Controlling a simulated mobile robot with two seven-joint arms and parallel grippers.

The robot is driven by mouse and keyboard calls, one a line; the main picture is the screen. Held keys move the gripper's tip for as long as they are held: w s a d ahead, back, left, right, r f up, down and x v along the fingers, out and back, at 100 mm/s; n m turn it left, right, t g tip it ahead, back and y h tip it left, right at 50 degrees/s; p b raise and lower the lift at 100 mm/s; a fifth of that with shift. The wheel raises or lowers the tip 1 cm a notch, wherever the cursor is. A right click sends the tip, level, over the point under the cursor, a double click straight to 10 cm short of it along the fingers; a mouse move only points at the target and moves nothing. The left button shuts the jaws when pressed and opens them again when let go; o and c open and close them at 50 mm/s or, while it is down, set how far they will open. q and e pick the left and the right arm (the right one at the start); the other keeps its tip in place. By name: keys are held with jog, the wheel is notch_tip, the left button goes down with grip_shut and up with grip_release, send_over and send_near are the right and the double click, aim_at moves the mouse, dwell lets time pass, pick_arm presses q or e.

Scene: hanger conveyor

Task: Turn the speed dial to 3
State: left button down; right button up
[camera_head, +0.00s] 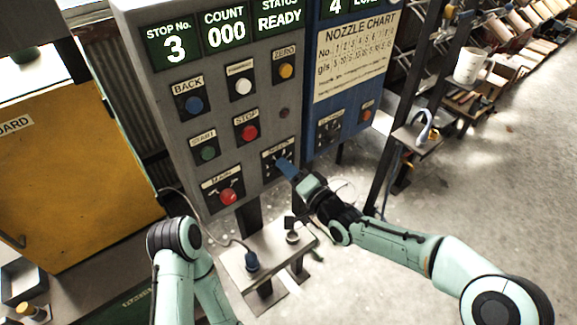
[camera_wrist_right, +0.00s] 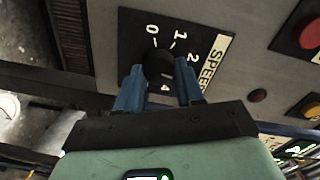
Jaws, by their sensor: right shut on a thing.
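The speed dial (camera_wrist_right: 158,66) is a dark round knob on a black plate (camera_wrist_right: 135,32), with the word SPEED partly visible beside it. The marks 0, 1, 2 and 4 show around the knob; the 3 is hidden, and I cannot tell where the knob points. My right gripper (camera_wrist_right: 159,85) is shut on the dial, with one blue finger on each side. In the head view my right gripper (camera_head: 284,166) reaches the dial's plate (camera_head: 270,157) at the lower right of the grey panel, and its fingers hide the knob. My left gripper is out of view.
The grey panel (camera_head: 222,100) carries a red stop button (camera_head: 249,132), a green start button (camera_head: 208,153) and a red main switch (camera_head: 228,196). A blue panel (camera_head: 318,110) with a nozzle chart (camera_head: 354,55) adjoins on the right. A metal stand (camera_head: 262,262) is below. Open floor lies right.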

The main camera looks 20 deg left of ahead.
jog(key=shift+m+p, duration=0.3)
jog(key=shift+m, duration=0.5)
jog(key=shift+f, duration=0.1)
jog(key=o, duration=1)
jog(key=shift+o, duration=0.2)
jog(key=v, duration=1.3)
jog(key=shift+d, duration=0.2)
jog(key=shift+b, duration=0.3)
